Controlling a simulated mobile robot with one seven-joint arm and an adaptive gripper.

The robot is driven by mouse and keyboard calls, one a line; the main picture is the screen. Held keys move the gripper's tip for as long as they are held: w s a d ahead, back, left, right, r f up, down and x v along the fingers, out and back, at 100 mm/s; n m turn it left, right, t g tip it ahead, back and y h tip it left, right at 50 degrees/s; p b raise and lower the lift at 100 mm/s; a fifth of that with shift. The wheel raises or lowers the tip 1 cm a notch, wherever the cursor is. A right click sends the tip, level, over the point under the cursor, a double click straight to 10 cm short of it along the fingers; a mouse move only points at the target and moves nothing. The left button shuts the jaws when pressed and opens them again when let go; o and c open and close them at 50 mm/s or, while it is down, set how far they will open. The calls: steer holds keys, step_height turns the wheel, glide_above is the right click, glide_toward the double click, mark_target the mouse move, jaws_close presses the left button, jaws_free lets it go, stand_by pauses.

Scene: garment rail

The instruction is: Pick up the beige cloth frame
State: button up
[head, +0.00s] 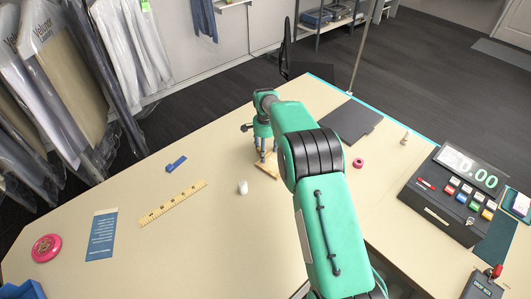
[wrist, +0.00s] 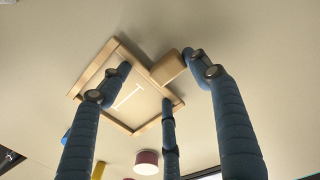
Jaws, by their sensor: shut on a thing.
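The beige cloth frame (head: 267,171) lies at the middle of the table in the head view, partly hidden by my gripper. In the wrist view it is a square wooden frame (wrist: 152,122) around pale cloth with a white mark, and a wooden block juts from one side. My gripper (head: 265,153) points down at it from above. In the wrist view its blue-grey fingers (wrist: 157,72) are closed around the block side, one over the cloth and one beyond the block. I cannot tell whether the frame is clear of the table.
A white spool (head: 242,188), yellow ruler (head: 172,203) and blue clip (head: 176,164) lie left of the gripper. A pink ring (head: 358,162), dark mat (head: 350,121) and cash register (head: 458,190) are to the right. Bagged garments (head: 65,75) hang beyond the left edge.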

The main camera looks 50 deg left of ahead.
step_height(320, 180, up, 3)
steer(key=shift+d+f, duration=0.1)
steer(key=shift+f, duration=0.1)
steer(key=shift+s+d+r+b, duration=0.1)
steer(key=shift+s+d+r, duration=0.15)
steer(key=shift+s+d, duration=1.6)
steer(key=shift+s+d+r+b, duration=0.15)
steer(key=shift+s+d, duration=0.85)
steer(key=shift+d, duration=1.6)
steer(key=shift+s+d+r+b, duration=0.1)
steer(key=shift+s+d+r, duration=0.2)
steer(key=shift+s+d, duration=1.55)
steer(key=shift+w+d, duration=0.35)
steer(key=shift+w, duration=0.1)
